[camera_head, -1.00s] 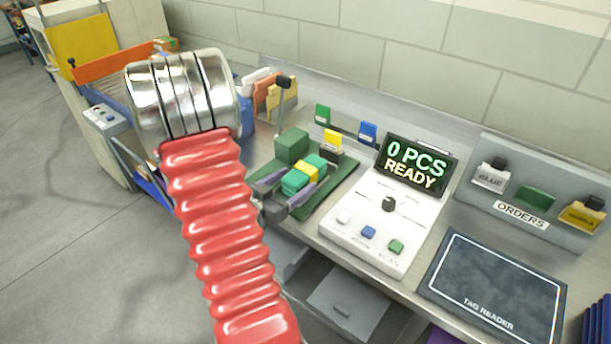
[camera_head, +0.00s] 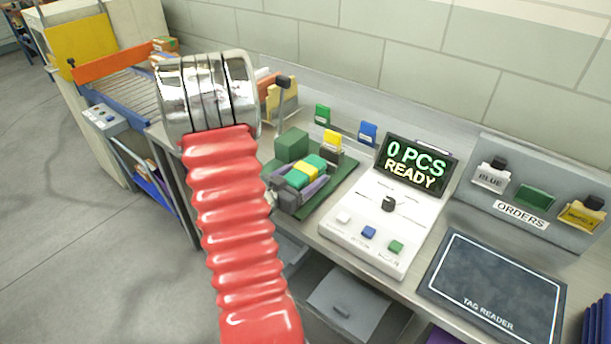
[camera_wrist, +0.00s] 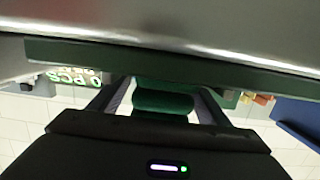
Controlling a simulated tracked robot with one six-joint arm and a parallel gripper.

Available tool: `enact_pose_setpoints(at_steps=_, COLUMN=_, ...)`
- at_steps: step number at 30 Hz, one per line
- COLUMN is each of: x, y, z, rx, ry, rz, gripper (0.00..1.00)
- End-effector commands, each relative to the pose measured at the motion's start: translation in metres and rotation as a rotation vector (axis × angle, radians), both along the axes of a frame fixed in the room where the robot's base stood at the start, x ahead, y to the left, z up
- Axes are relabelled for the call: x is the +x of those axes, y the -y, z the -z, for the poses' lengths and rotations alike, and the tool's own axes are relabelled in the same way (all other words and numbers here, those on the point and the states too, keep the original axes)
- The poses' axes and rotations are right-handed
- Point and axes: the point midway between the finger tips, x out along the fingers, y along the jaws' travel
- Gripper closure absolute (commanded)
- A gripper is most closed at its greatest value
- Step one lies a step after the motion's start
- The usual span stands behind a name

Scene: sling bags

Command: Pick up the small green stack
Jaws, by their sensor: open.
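The small green stack (camera_head: 312,163), with a yellow band across its middle, lies on a dark green mat (camera_head: 340,178) on the bench. My gripper (camera_head: 304,178) is open, low over the mat, with one grey-purple finger on each side of the stack. In the wrist view, green rolled pieces (camera_wrist: 162,102) fill much of the space between the spread fingers (camera_wrist: 162,98). Whether the fingers touch the stack cannot be told. My gripper hides its near lower part.
The white counter console (camera_head: 372,222), reading "0 PCS READY", stands right of the mat. A tag reader pad (camera_head: 495,285) lies farther right.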

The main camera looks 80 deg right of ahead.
Motion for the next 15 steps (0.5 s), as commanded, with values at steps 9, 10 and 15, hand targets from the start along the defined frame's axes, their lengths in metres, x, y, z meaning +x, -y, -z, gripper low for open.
enact_pose_setpoints(at_steps=9, x=0.0003, y=-0.0002, z=0.0, rx=0.0, ry=0.0, rz=0.0, gripper=0.46)
enact_pose_setpoints(at_steps=10, x=0.0003, y=-0.0002, z=0.0, rx=0.0, ry=0.0, rz=0.0, gripper=0.48)
enact_pose_setpoints(at_steps=15, x=0.0003, y=-0.0002, z=0.0, rx=0.0, ry=0.0, rz=0.0, gripper=0.6)
